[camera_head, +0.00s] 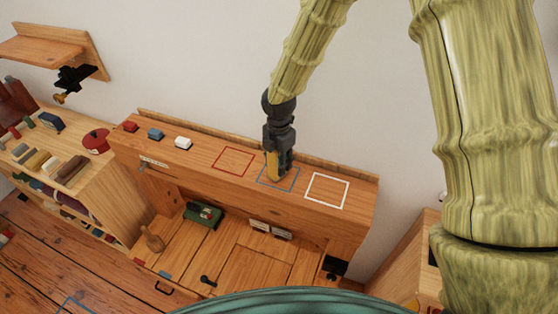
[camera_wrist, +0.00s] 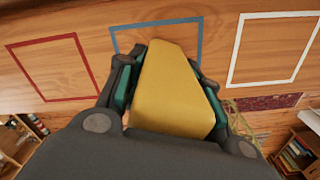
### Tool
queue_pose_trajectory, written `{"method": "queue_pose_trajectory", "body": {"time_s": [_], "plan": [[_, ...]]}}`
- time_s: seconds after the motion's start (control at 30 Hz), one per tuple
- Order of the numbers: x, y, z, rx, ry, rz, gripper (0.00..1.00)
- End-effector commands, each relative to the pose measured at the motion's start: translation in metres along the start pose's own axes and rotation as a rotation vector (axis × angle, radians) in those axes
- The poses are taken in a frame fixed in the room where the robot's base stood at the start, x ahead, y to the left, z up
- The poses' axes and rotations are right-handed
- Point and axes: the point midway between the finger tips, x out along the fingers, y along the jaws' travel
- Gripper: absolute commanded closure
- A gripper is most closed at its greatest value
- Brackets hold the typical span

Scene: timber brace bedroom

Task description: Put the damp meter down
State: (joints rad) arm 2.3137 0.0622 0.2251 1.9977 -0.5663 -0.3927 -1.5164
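The damp meter looks to be the yellow, wedge-shaped thing (camera_wrist: 170,90) between my fingers; a yellow strip of it also shows in the head view (camera_head: 271,165). My gripper (camera_wrist: 168,85) is shut on it, with a green-padded finger along each side. In the head view my gripper (camera_head: 277,172) points down at the blue outlined square (camera_head: 292,187) on the wooden ledge. The blue square also shows behind the meter in the wrist view (camera_wrist: 120,42). The meter's lower end is at or just above the ledge; I cannot tell whether it touches.
A red outlined square (camera_head: 219,166) lies left of the blue one and a white outlined square (camera_head: 327,206) lies right; both are empty. A raised back strip (camera_head: 330,170) runs along the wall.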

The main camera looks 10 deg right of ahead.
Motion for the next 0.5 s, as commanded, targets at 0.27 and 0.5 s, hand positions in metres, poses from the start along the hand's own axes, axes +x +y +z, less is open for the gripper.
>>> {"method": "queue_pose_trajectory", "body": {"time_s": [0.27, 0.5], "plan": [[-0.0003, 0.0, 0.0001, 0.0, 0.0, 0.0, 0.43], [-0.0045, 0.0002, 0.0001, 0.0, 0.0, 0.001, 0.43]]}}
